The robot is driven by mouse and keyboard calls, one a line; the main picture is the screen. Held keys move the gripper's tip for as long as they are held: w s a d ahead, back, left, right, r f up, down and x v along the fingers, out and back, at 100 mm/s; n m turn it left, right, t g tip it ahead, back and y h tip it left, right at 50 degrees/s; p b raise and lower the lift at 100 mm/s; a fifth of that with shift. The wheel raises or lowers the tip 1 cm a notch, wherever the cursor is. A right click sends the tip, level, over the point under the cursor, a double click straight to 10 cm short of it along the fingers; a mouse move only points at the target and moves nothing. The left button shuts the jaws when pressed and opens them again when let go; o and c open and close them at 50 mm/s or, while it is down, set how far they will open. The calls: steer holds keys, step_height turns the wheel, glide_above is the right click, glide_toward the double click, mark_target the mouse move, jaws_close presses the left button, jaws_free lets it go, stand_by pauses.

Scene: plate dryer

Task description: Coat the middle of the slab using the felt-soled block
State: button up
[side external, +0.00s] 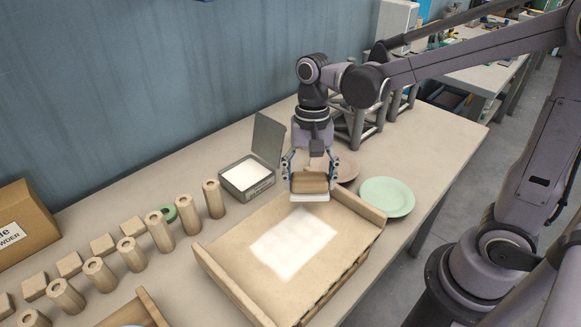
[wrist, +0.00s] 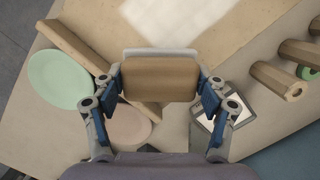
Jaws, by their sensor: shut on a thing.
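My gripper (side external: 309,177) is shut on the felt-soled block (side external: 311,184), a wooden block with a white sole, held sole down. In the wrist view the block (wrist: 160,79) sits between the two blue-padded fingers. In the side view it is over the back edge of the slab (side external: 240,270); I cannot tell if it touches. The slab is a tan board with raised wooden rails at its two ends. A white, roughly rectangular coated patch (side external: 293,243) covers its middle, with soft edges; it also shows in the wrist view (wrist: 180,18).
An open metal tin (side external: 247,176) with a white pad stands behind the slab, lid up. A green plate (side external: 387,197) and a pinkish plate (side external: 347,167) lie to the right. Several wooden cylinders (side external: 160,230) stand at left. A dark rack (side external: 360,130) is behind.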

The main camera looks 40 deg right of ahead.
steer(key=shift+r, duration=1.4)
